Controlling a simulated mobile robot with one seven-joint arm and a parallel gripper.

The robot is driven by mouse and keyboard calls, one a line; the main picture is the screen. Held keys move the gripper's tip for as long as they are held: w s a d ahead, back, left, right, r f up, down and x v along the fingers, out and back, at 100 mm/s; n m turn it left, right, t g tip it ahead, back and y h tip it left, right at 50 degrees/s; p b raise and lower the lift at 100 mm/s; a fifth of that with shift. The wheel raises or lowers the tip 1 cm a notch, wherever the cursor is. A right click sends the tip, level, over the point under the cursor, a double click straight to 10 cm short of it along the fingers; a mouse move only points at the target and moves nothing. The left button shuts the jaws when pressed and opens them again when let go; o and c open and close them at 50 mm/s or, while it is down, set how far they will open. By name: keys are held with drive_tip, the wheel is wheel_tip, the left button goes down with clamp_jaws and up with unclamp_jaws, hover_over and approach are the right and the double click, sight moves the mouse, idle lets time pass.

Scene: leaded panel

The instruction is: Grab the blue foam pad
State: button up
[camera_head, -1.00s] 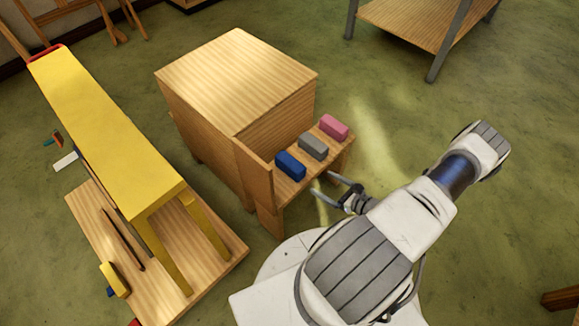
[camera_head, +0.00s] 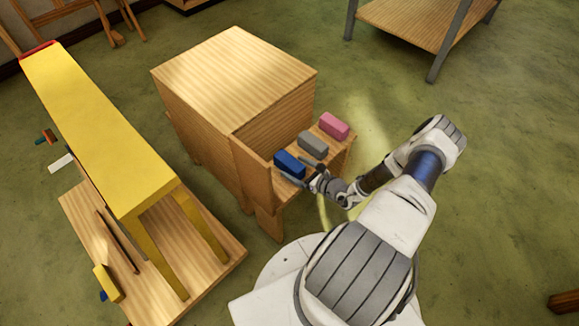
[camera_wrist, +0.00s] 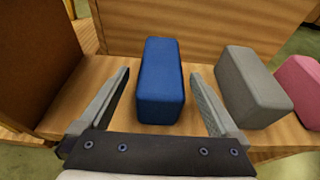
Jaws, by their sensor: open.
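The blue foam pad (camera_head: 289,163) lies on a narrow wooden shelf at the side of a wooden cabinet, at the left end of a row of three pads. In the wrist view the blue pad (camera_wrist: 160,82) is between and ahead of my open fingers, with a visible gap on each side. My gripper (camera_wrist: 163,98) is open and empty. In the head view my gripper (camera_head: 304,178) is at the shelf's front edge, close to the blue pad, and its fingers partly overlap the pad's lower edge.
A grey pad (camera_wrist: 247,87) sits just right of my right finger, and a pink pad (camera_wrist: 300,85) is beyond it. The wooden cabinet (camera_head: 235,80) rises behind the shelf (camera_wrist: 100,118). An upright wooden panel (camera_wrist: 38,60) stands to the left. A yellow bench (camera_head: 95,130) is further left.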

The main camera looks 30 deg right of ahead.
sight(290, 164)
drive_tip(key=x, duration=0.1)
drive_tip(key=b+x, duration=0.1)
drive_tip(key=x, duration=0.1)
drive_tip(key=shift+s+d+f, duration=0.1)
drive_tip(key=shift+f, duration=0.1)
drive_tip(key=shift+w, duration=0.3)
drive_tip(key=c, duration=1.4)
drive_tip(key=shift+r, duration=0.15)
